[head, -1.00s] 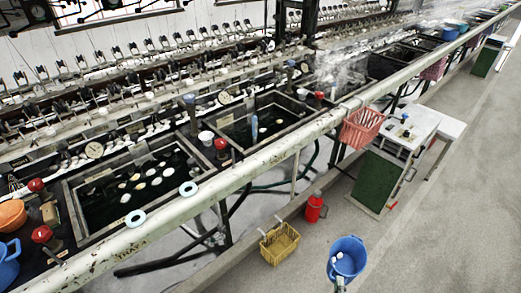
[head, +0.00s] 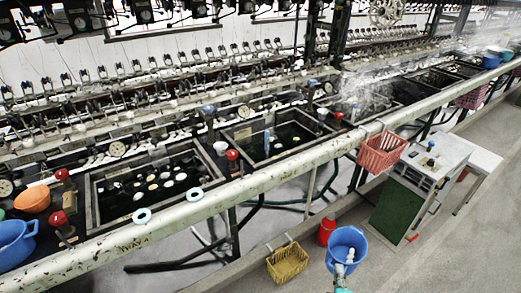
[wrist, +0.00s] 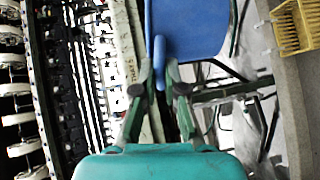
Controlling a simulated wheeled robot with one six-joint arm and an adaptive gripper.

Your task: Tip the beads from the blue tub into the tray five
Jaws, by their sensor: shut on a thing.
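The blue tub (head: 346,238) is in the lower right of the head view, held in the air in front of the long rail. Its opening shows, with small pale things (head: 350,254) in it or in front of it; I cannot tell if they are beads. Dark sunken basins (head: 150,182) line the bench behind the rail. I cannot tell which is tray five.
A red basket (head: 382,152) hangs there. Bare floor lies at right.

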